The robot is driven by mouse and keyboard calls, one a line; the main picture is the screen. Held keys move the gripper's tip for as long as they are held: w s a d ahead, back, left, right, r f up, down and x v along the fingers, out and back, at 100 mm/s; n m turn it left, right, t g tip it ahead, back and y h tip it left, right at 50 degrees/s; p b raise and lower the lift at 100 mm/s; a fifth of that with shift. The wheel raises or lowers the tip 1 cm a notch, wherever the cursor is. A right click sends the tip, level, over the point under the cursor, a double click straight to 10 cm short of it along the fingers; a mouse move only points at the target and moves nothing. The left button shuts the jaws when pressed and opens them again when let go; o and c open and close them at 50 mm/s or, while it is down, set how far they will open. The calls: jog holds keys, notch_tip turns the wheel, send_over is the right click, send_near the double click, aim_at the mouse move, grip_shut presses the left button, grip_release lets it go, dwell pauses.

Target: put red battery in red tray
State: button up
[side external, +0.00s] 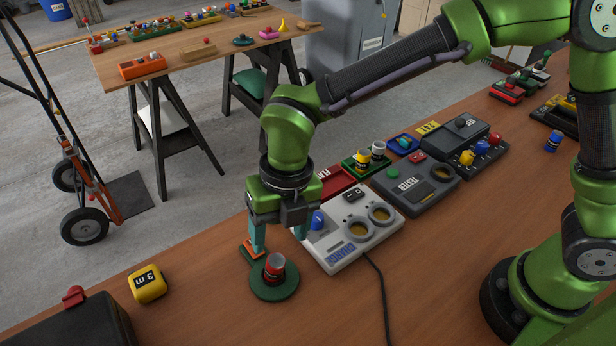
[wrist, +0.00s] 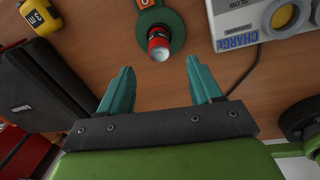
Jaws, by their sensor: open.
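The red battery (side external: 275,266) stands upright on a round dark green base (side external: 272,287) near the front edge of the table. It also shows in the wrist view (wrist: 158,42), with its silver end facing the camera, just beyond the fingertips. My gripper (side external: 280,238) is open and points down, with its teal fingers above and behind the battery. In the wrist view my gripper (wrist: 160,75) has nothing between its fingers. The red tray (side external: 336,181) with white lettering lies behind the white charger, partly hidden by it and my gripper.
The white charger (side external: 350,232) with two round wells stands right of the battery, its black cable trailing forward. A green tray (side external: 366,167) holds batteries behind it. A dark tester (side external: 414,187) is farther right. A yellow tape measure (side external: 147,284) and black case (side external: 70,322) are left.

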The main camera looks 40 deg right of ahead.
aim_at(275, 258)
jog(key=f, duration=0.3)
jog(key=a+f, duration=0.1)
jog(key=f, duration=0.4)
jog(key=shift+w+a+f, duration=0.15)
jog(key=shift+w+f, duration=0.1)
jog(key=shift+f, duration=0.15)
jog(key=shift+c, duration=0.4)
grip_shut()
jog(key=shift+r, duration=0.1)
